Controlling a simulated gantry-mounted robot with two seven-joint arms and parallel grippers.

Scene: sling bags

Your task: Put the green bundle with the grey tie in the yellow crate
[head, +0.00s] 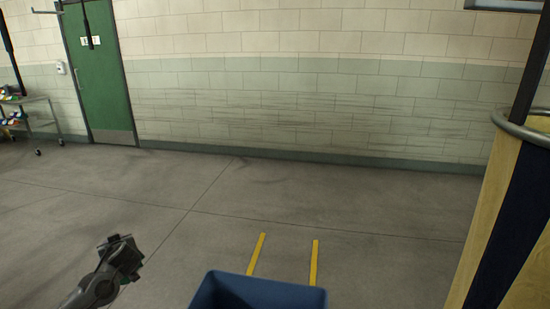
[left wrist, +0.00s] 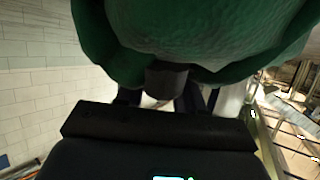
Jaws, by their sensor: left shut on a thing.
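A large green bundle (left wrist: 205,30) fills the top of the left wrist view. Its dark grey tie (left wrist: 167,80) sits at its lower middle, between the fingers. My left gripper (left wrist: 166,97) is shut on the bundle at this tie. In the head view my left gripper (head: 121,256) is raised at the lower left, and the bundle is mostly hidden there. The yellow crate is not in view. My right gripper is not in view.
A blue crate (head: 258,291) stands at the bottom middle, by two yellow floor strips (head: 314,263). A tan and navy hanging bag (head: 505,220) with a metal ring is at the right. A cart (head: 36,120) stands far left. The floor between is clear.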

